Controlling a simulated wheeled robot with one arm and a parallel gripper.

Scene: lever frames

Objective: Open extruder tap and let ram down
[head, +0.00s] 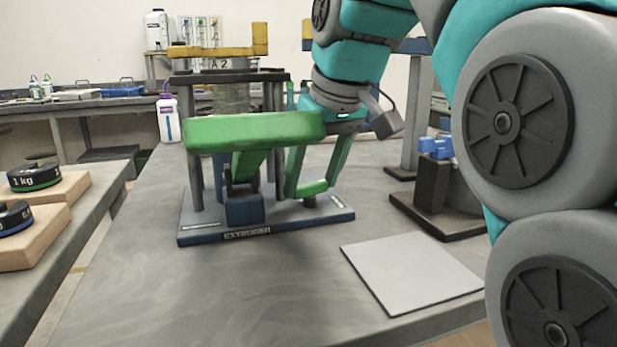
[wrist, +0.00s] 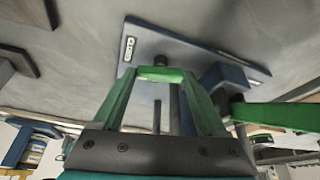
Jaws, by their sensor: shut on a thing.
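The extruder stands on a blue base (head: 290,226) on the grey table. Its tap has a short green handle (head: 313,188) on a dark stem, low at the right of the base. My gripper (head: 315,186) points down there, its green fingers on either side of the handle and shut on it. The wrist view shows the tap handle (wrist: 158,74) spanning between my fingertips. A broad green lever (head: 250,130) lies roughly level across the front, left of my gripper; it shows at right in the wrist view (wrist: 280,115). A grey barrel (head: 232,97) stands behind it. I cannot make out the ram.
A pale square plate (head: 412,272) lies at front right. A dark stand with blue parts (head: 437,190) is at right. A wash bottle (head: 168,117) stands behind left. Weights (head: 35,177) sit on the left bench.

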